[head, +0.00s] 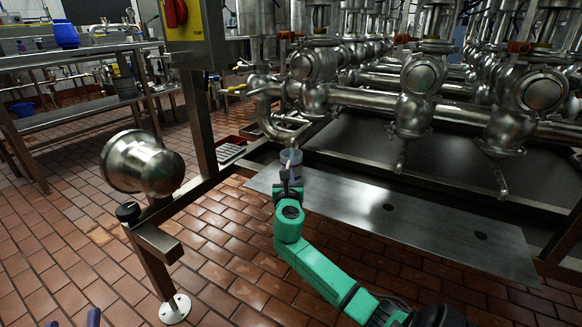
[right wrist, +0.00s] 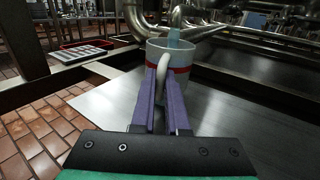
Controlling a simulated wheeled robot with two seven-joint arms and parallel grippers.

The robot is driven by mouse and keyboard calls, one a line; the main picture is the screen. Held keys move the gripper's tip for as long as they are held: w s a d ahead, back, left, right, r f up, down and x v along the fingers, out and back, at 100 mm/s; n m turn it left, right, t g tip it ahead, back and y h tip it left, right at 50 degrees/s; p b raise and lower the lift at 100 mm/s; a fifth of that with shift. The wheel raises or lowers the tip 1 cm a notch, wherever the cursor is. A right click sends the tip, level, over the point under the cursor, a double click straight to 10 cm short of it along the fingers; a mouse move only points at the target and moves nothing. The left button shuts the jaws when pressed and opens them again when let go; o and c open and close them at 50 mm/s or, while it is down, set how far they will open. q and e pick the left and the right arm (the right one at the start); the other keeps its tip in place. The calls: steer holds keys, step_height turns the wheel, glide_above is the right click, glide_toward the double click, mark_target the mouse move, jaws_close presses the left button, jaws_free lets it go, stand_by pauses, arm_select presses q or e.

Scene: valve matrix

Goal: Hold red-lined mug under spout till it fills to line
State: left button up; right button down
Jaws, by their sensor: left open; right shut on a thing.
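The white mug with a red band (right wrist: 202,72) is upright in the right wrist view, its near side and handle facing me. It shows small in the head view (head: 291,157). My right gripper (right wrist: 165,82) is shut on the mug's handle, with a purple finger on each side. The curved metal spout (right wrist: 177,16) is above the mug, and a pale blue stream (right wrist: 173,38) comes down from it into the mug's mouth. The level inside the mug cannot be seen. My left gripper (head: 73,320) is open and empty at the lower left, mostly cut off.
A flat metal plate (head: 400,218) lies below and right of the mug. Rows of pipes and valves (head: 415,110) stand behind. A post with a round steel fitting (head: 140,165) stands left. A red tray (right wrist: 88,49) sits beyond the frame. Tiled floor is free in front.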

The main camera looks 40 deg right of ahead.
stand_by(0.3)
steer(key=shift+a, duration=0.2)
steer(key=s+a+p, duration=0.2)
steer(key=a+p, duration=0.1)
steer(key=a, duration=0.5)
steer(key=shift+s+p, duration=0.3)
steer(key=shift+p, duration=0.05)
steer(key=s+a+r+p, duration=0.1)
steer(key=a+r+p, duration=0.2)
steer(key=a+p, duration=0.1)
steer(key=shift+s+a, duration=0.25)
steer(key=shift+a, duration=0.25)
